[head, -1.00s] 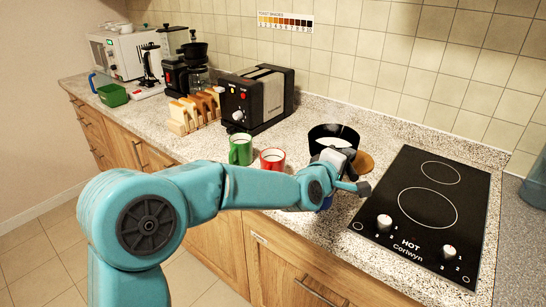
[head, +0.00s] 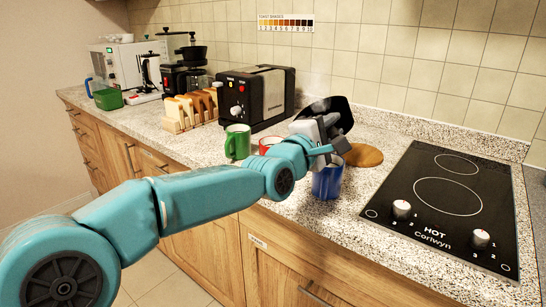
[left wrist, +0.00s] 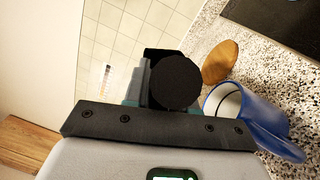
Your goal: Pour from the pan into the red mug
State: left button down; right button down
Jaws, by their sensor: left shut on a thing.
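The black pan (head: 338,106) is in the air over the counter, strongly tilted. My left gripper (head: 322,132) is shut on its handle, whose round dark end seems to show in the left wrist view (left wrist: 175,83). The red mug (head: 268,144) stands upright on the counter, just left of the gripper and partly hidden by my arm. The pan's lower edge is behind the gripper, so I cannot tell if anything flows out or whether the pan is above the mug. My right gripper is not in view.
A green mug (head: 238,142) stands left of the red mug, and a blue mug (head: 327,183) stands in front near the counter edge. A round wooden board (head: 364,156) lies bare at right, beside the black hob (head: 450,200). A toaster (head: 258,97) stands behind.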

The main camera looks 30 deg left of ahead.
pick_arm(q)
jog(key=shift+a+f, duration=0.1)
jog(key=shift+a, duration=0.1)
jog(key=shift+s+a+n+t+b, duration=0.55)
jog(key=shift+s+n+b, duration=0.15)
jog(key=shift+b, duration=0.45)
jog(key=shift+w+a+f+b, duration=0.1)
jog(key=shift+a+f+b, duration=0.1)
jog(key=shift+b, duration=0.1)
jog(key=shift+a+n+t+b, duration=0.2)
jog(key=shift+n+t+b, duration=0.1)
jog(key=shift+n, duration=0.1)
